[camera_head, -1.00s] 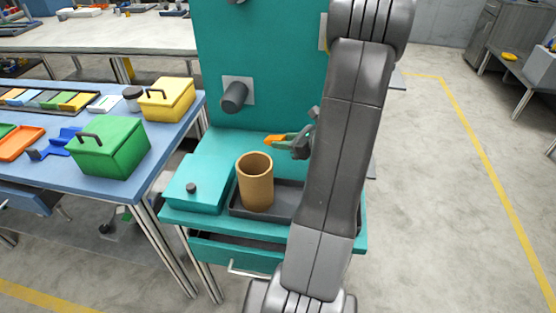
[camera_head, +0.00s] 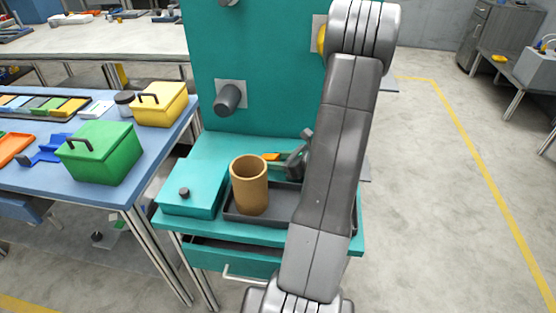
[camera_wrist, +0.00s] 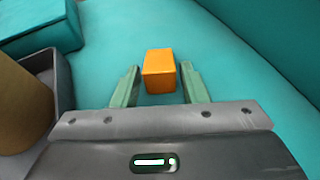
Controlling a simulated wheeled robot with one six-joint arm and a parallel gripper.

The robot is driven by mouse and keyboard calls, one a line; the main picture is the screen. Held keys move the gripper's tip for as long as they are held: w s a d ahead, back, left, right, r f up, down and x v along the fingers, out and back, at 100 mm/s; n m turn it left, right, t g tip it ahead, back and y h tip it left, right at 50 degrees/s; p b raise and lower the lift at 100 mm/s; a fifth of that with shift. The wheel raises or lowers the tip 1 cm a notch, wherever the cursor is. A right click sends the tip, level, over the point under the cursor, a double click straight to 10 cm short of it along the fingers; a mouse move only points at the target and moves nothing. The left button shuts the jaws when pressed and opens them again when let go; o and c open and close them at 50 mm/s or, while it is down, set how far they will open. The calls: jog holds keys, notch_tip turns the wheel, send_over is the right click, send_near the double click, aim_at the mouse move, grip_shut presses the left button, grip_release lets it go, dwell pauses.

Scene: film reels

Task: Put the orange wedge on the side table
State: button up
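The orange wedge (camera_head: 271,157) appears as a small block on the teal bench top (camera_head: 235,147), behind the brown cup. In the wrist view the wedge (camera_wrist: 158,72) lies between the green fingertips, with a narrow gap on each side. My gripper (camera_wrist: 160,82) is open around it, low over the teal surface. In the head view my gripper (camera_head: 284,160) is partly hidden by my arm. Which surface is the side table, I cannot tell for certain.
The brown cup (camera_head: 249,187) stands in a dark tray (camera_head: 274,214) close to my gripper. A teal lidded box (camera_head: 190,190) is left of it. A teal upright panel (camera_head: 270,90) with a dark knob rises behind. A blue table (camera_head: 80,186) with green and yellow boxes stands left.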

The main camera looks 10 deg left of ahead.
jog(key=shift+o, duration=0.7)
jog(key=shift+r, duration=0.1)
jog(key=shift+r, duration=0.2)
jog(key=p+v, duration=0.1)
jog(key=v, duration=1.1)
jog(key=shift+s+f, duration=0.1)
jog(key=shift+f, duration=0.05)
jog(key=x, duration=0.4)
jog(key=b+x, duration=0.1)
jog(key=x, duration=0.7)
jog(key=shift+a+f, duration=0.15)
jog(key=shift+f, duration=0.3)
notch_tip(320, 180, up, 3)
jog(key=shift+r+p, duration=0.1)
jog(key=shift+p, duration=0.25)
jog(key=shift+r, duration=0.5)
